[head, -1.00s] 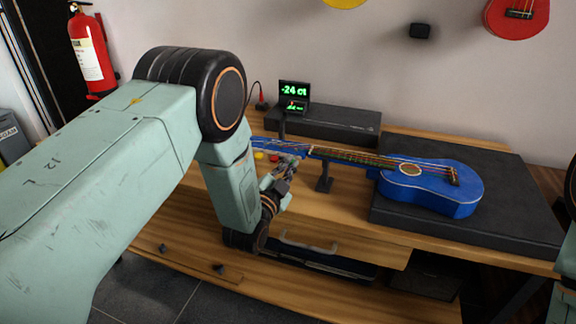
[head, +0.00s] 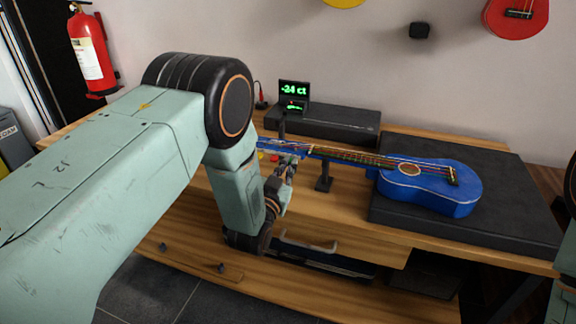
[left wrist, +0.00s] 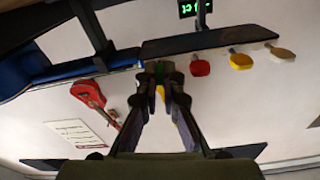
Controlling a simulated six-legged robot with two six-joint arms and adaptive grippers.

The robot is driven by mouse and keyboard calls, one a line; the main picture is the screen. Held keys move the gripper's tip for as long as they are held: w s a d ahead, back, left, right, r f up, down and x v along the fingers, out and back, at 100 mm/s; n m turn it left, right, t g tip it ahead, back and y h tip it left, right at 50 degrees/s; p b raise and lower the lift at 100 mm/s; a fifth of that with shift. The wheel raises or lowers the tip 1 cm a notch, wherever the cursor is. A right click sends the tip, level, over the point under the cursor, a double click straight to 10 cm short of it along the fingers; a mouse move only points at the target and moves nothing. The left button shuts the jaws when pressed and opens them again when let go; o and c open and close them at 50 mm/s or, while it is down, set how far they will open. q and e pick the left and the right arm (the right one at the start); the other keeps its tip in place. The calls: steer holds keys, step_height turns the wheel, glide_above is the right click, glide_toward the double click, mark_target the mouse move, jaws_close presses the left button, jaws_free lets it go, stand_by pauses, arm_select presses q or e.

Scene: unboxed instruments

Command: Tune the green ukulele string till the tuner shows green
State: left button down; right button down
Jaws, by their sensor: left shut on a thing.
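A blue ukulele (head: 430,190) lies with its body on a dark mat and its neck on a black stand (head: 324,180). Its strings run along the neck in several colours. My left gripper (head: 288,165) is at the headstock; in the left wrist view its fingers (left wrist: 161,74) are shut on a green tuning peg (left wrist: 159,66), which they mostly hide. A red peg (left wrist: 200,67), a yellow peg (left wrist: 241,61) and a pale peg (left wrist: 280,52) stand beside it. The tuner (head: 294,91) reads "-24 ct" in green characters. My right gripper is not in view.
A long black box (head: 335,122) lies behind the neck. The dark mat (head: 500,205) covers the right of the wooden bench (head: 350,215). A red instrument (head: 517,15) hangs on the wall. A fire extinguisher (head: 90,50) is at the far left.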

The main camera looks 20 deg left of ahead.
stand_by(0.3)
arm_select(q)
steer(key=c, duration=1.5)
jaws_free()
